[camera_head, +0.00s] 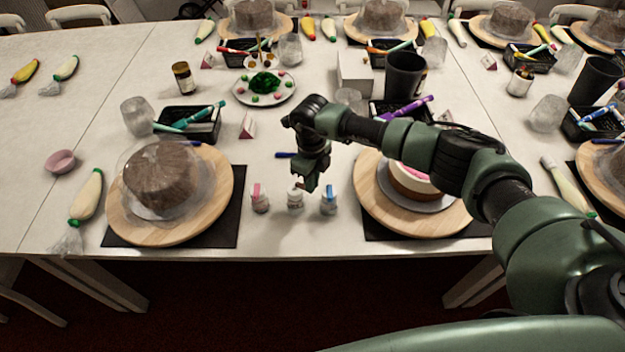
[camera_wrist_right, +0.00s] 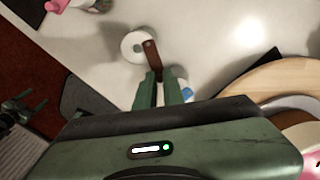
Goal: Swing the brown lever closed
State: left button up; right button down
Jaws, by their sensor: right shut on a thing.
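The brown lever (camera_wrist_right: 151,55) shows in the right wrist view as a short flat strip reaching over the round white top of a small bottle (camera_wrist_right: 132,44). In the head view this bottle (camera_head: 295,201) stands upright in the middle of three small bottles near the table's front edge. My right gripper (camera_wrist_right: 159,85) is shut on the near end of the brown lever. In the head view the right gripper (camera_head: 304,184) points down just above the middle bottle, and the lever is mostly hidden there.
A pink-topped bottle (camera_head: 260,200) stands close on the left and a blue-topped bottle (camera_head: 329,201) close on the right. Wooden turntables with a covered brown cake (camera_head: 160,178) and a pink-and-white cake (camera_head: 412,178) flank them. A plate of colored dots (camera_head: 264,88) lies behind.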

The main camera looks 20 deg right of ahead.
jog(key=a+m+b, duration=0.2)
jog(key=a+m, duration=0.4)
jog(key=m, duration=1.1)
jog(key=shift+s, duration=0.2)
jog(key=shift+a, duration=0.1)
dwell(0.3)
jog(key=c, duration=1.5)
grip_release()
jog(key=shift+r, duration=0.15)
notch_tip(320, 180, up, 8)
jog(key=b, duration=0.2)
jog(key=shift+f, duration=0.2)
